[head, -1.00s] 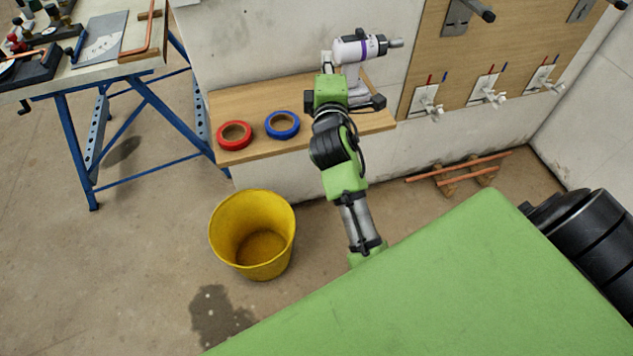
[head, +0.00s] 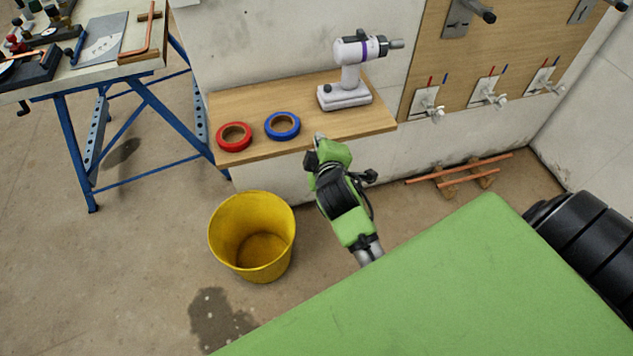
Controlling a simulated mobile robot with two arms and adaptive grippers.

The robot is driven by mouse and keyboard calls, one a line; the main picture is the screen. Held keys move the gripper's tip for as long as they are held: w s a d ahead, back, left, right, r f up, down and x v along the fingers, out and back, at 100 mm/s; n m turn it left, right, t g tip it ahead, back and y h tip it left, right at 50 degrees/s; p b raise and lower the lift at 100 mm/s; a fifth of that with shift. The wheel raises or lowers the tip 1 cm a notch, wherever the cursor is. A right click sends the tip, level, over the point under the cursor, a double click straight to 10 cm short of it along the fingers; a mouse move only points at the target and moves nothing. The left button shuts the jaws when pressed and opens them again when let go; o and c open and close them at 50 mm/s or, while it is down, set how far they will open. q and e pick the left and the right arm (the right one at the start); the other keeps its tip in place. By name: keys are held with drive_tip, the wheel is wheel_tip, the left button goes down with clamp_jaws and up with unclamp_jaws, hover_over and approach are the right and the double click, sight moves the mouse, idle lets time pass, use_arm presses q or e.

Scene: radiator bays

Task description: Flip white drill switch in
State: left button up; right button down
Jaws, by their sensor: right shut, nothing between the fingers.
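The white drill (head: 351,76) with a purple band stands upright on the wooden shelf (head: 240,105), its chuck pointing right. Its switch is too small to make out. My right gripper (head: 318,138) is at the shelf's front edge, below and left of the drill and clear of it. It is shut and empty, though its fingers are small and partly hidden by the green wrist. My left gripper is not in view.
Red tape (head: 234,136) and blue tape (head: 282,126) rolls lie on the shelf left of the drill. A yellow bucket (head: 252,236) stands on the floor below. Copper pipes (head: 459,174) lie at right. A blue-legged workbench (head: 138,110) is at left.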

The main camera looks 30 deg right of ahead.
drive_tip(key=s+a+f+m+g+y, duration=0.1)
drive_tip(key=s+a+f+g, duration=0.1)
drive_tip(key=f, duration=0.9)
drive_tip(key=shift+s+a+y, duration=0.4)
drive_tip(key=shift+s+a, duration=0.2)
drive_tip(key=shift+s, duration=0.3)
drive_tip(key=s+a+f+m+g+y, duration=0.1)
drive_tip(key=s+a+f+g, duration=0.1)
drive_tip(key=s+f, duration=0.5)
drive_tip(key=s+a+f+g+y, duration=0.1)
drive_tip(key=s+a+f, duration=0.15)
drive_tip(key=f, duration=0.85)
drive_tip(key=s+a+f+m+g+y, duration=0.1)
drive_tip(key=s+f+g, duration=0.1)
drive_tip(key=s+f, duration=0.55)
drive_tip(key=s+f+m+g, duration=0.1)
drive_tip(key=s+f, duration=0.3)
drive_tip(key=s, duration=0.4)
drive_tip(key=s+d+f+m+g, duration=0.1)
drive_tip(key=s+f, duration=0.4)
drive_tip(key=s, duration=0.4)
drive_tip(key=s+d+f+m+g, duration=0.1)
drive_tip(key=s+f+g, duration=0.1)
drive_tip(key=s+f, duration=0.3)
drive_tip(key=s, duration=0.4)
drive_tip(key=shift+f+m, duration=0.25)
drive_tip(key=shift+m, duration=0.05)
